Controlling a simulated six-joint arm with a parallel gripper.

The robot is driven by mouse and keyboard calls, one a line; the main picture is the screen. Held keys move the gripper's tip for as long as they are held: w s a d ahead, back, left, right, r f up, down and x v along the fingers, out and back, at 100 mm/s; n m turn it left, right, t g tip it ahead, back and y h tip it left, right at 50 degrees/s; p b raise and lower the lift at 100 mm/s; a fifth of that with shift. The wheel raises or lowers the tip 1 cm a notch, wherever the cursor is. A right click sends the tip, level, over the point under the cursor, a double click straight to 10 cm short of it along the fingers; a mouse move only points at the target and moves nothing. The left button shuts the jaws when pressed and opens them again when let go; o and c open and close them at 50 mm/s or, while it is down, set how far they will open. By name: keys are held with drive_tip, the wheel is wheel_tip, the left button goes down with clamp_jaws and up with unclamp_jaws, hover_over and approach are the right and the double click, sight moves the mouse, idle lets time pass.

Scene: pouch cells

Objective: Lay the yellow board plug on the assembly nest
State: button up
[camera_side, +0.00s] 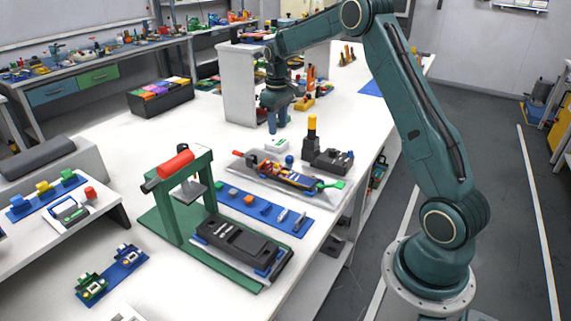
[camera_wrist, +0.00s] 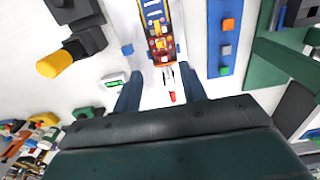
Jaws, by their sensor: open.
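A yellow block (camera_side: 45,188), which looks like the yellow board plug, sits in a blue strip at the far left of the side view, between a blue and a green block. A grey fixture (camera_side: 246,160), which looks like the assembly nest, holds a long dark board with orange and yellow parts; the board (camera_wrist: 158,30) also shows at the top of the wrist view. My gripper (camera_side: 278,124) points down above the white table behind the fixture, far from the yellow block. Its dark blue fingers (camera_wrist: 161,92) are apart, with nothing gripped between them. A red-tipped lead (camera_wrist: 172,96) shows between them, below.
A green press (camera_side: 178,195) with a red handle stands in front of the fixture. A blue strip of small parts (camera_side: 262,207) lies between them. A black stand with a yellow top (camera_side: 312,124) is right of my gripper. A grey cabinet (camera_side: 240,85) stands close behind it.

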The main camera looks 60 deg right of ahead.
sight(278, 165)
drive_tip(key=shift+f, duration=6.85)
clamp_jaws()
drive_tip(key=shift+r, duration=0.15)
drive_tip(key=shift+r, duration=2.85)
drive_tip(key=shift+d, duration=0.1)
drive_tip(key=shift+w+d, duration=0.1)
drive_tip(key=shift+d, duration=3.95)
